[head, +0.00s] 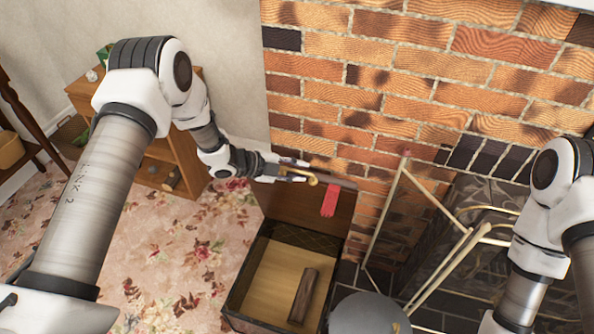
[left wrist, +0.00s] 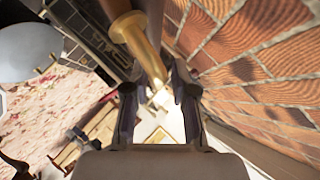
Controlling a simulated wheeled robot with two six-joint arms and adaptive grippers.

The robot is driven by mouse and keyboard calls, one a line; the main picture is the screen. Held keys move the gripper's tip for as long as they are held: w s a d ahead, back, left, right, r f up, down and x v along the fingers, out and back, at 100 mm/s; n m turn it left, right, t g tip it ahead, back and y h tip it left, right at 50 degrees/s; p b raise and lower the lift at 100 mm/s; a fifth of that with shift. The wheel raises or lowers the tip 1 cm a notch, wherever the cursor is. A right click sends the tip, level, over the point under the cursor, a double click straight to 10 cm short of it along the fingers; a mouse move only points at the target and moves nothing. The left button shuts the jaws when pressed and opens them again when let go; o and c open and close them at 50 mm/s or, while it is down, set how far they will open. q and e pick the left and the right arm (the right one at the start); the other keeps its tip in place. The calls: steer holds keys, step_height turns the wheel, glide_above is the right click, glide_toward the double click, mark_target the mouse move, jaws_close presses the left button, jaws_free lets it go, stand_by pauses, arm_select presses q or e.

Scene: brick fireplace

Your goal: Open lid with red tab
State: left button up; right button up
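A dark-edged box (head: 239,296) stands open on the floor, with a brown block (head: 303,296) inside. Its brown lid (head: 290,205) stands up roughly vertical at the back, near the brick wall. The red tab (head: 330,198) hangs near the lid's upper right. My left gripper (head: 303,173) is at the lid's upper edge, left of the tab. In the left wrist view its fingers (left wrist: 158,105) are apart, with a brass-coloured rod (left wrist: 137,38) close in front. I cannot tell whether they touch the rod or lid. My right gripper is out of view.
A brick wall (head: 385,90) rises close behind the lid. Brass-coloured bars (head: 388,205) and a grey round top (head: 368,313) stand right of the box. A wooden shelf (head: 185,179) is at the left. Flowered carpet (head: 190,260) left of the box is clear.

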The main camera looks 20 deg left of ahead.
arm_select(q)
steer(key=v, duration=1.2)
steer(key=s+d+f+n+g+y+p, duration=0.1)
steer(key=s+d+f+n+g+p, duration=0.2)
steer(key=s, duration=0.4)
steer(key=s+d+f+n+g+y+p, duration=0.1)
steer(key=s+d+f+n+p, duration=0.25)
steer(key=s+d+f, duration=0.35)
steer(key=s+a+n+g+y+p, duration=0.1)
steer(key=s+a+n+y, duration=0.3)
steer(key=s+n, duration=0.4)
steer(key=s+a+n+g+y+p, duration=0.1)
steer(key=s+a+n+y, duration=0.3)
steer(key=s+n, duration=0.4)
steer(key=shift+s+a+n+g, duration=0.35)
steer(key=shift+s+a+g, duration=0.3)
steer(key=shift+s, duration=0.3)
